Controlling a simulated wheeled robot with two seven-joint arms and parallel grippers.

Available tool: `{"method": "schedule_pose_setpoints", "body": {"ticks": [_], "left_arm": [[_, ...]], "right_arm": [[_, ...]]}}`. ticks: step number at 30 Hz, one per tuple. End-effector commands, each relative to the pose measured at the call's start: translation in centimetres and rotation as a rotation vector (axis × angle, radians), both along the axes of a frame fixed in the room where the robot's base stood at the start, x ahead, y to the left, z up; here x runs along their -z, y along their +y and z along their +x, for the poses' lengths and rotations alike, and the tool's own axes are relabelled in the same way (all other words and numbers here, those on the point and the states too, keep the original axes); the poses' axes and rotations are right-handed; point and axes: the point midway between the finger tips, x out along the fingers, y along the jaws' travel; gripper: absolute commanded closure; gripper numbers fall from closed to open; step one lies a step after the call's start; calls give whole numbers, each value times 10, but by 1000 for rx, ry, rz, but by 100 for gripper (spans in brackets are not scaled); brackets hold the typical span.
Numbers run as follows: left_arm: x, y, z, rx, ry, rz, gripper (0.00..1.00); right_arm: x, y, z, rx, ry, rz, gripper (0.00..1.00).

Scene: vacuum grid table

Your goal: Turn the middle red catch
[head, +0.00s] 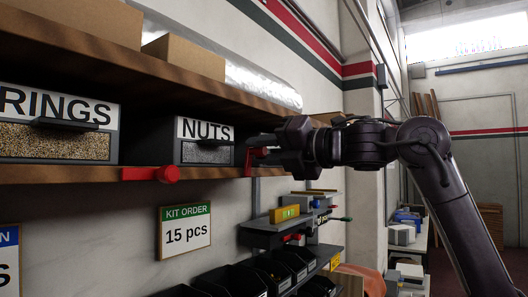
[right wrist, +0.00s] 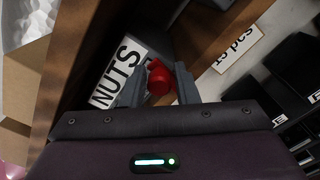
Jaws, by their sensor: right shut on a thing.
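Two red catches show on the shelf's front edge in the head view. One catch (head: 150,174) lies flat along the edge between the bin marked "RINGS" and the bin marked "NUTS" (head: 207,142), its round knob at the right. The other catch (head: 249,164) is at the right of the NUTS bin, partly hidden by my right gripper (head: 262,152). In the right wrist view its red knob (right wrist: 158,78) sits between the two fingers, which are shut on it. Which catch counts as the middle one I cannot tell. My left gripper is out of view.
The wooden shelf (head: 70,174) runs along the wall, with cardboard boxes (head: 190,50) on the board above. A "KIT ORDER 15 pcs" sign (head: 185,231) hangs below. Black bins (head: 235,278) and a grey rack (head: 275,235) stand lower, under my right arm.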

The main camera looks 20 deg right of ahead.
Motion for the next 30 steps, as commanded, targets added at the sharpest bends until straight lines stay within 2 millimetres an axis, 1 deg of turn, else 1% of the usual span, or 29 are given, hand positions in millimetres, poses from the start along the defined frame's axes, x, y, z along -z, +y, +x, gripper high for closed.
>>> {"method": "schedule_pose_setpoints", "body": {"ticks": [1,8,30], "left_arm": [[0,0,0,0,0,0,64],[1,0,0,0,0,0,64],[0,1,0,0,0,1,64]], "right_arm": [[5,3,1,-10,25,11,95],[7,-2,5,-10,133,146,95],[21,-21,19,-11,558,704,97]]}}
